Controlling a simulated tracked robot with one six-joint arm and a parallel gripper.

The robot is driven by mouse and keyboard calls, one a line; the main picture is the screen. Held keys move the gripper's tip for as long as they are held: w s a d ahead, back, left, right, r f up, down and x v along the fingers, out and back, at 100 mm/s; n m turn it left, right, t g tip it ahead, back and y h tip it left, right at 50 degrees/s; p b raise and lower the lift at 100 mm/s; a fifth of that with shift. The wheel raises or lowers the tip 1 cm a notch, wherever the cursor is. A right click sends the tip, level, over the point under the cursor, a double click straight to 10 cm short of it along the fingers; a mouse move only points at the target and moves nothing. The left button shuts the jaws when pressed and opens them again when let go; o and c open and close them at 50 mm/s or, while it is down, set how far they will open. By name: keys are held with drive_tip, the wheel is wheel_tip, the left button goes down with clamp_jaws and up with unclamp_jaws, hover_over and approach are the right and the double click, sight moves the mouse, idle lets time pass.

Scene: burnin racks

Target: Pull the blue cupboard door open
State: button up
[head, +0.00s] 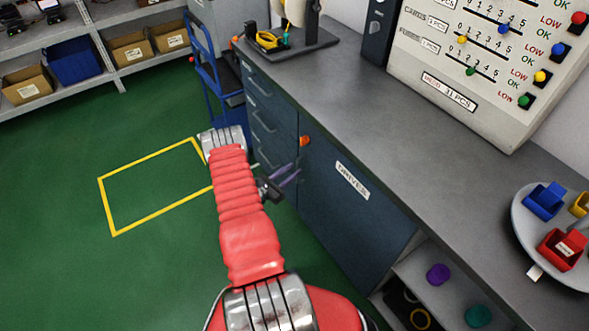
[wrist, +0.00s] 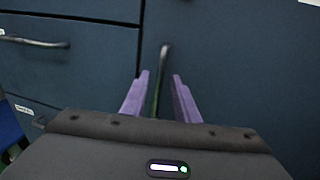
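The blue cupboard door (head: 340,225), labelled DRIVES, is shut under the grey worktop, to the right of a stack of drawers. In the wrist view the door (wrist: 240,70) fills the right side. Its upright metal handle (wrist: 164,52) stands near the door's left edge. My gripper (head: 290,176) is in front of the door at its left edge. In the wrist view my gripper's purple fingers (wrist: 161,77) are apart, one on each side of the handle, with gaps showing. In the head view the handle is hard to make out behind the fingers.
Blue drawers (head: 268,118) with bar handles adjoin the door on the left. An orange knob (head: 305,141) is near the door's top corner. An open shelf (head: 440,295) lies to the right. A blue trolley (head: 215,75) stands beyond the drawers. Green floor before the door is free.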

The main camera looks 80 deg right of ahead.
drive_tip(key=shift+x, duration=0.9)
clamp_jaws()
drive_tip(key=shift+d, duration=0.1)
